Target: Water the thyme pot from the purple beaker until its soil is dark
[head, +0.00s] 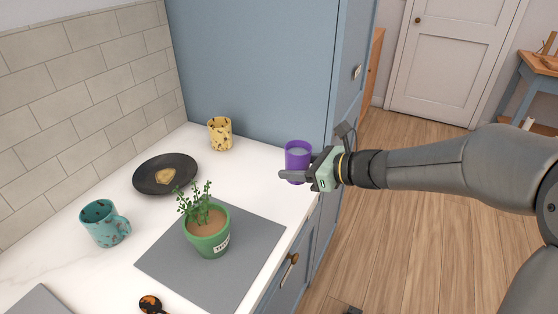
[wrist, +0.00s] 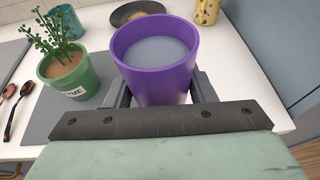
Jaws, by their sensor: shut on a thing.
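The purple beaker (head: 298,152) is upright near the right edge of the counter, with pale liquid inside. My gripper (head: 298,175) is shut on it from the right. In the wrist view the purple beaker (wrist: 155,75) stands between the fingers, its liquid well up the inside. Whether its base touches the counter is hard to tell. The thyme pot (head: 208,232) is green with a white label and a leafy plant, upright on a grey mat (head: 160,265). Its soil (head: 206,221) is light brown. The pot (wrist: 75,80) is left of the beaker in the wrist view.
A black plate (head: 150,179) with a tan piece on it, a yellow patterned cup (head: 220,134) and a teal mug (head: 103,224) stand behind and left of the pot. A dark spoon (head: 151,304) lies in front. A blue cabinet (head: 255,70) rises behind.

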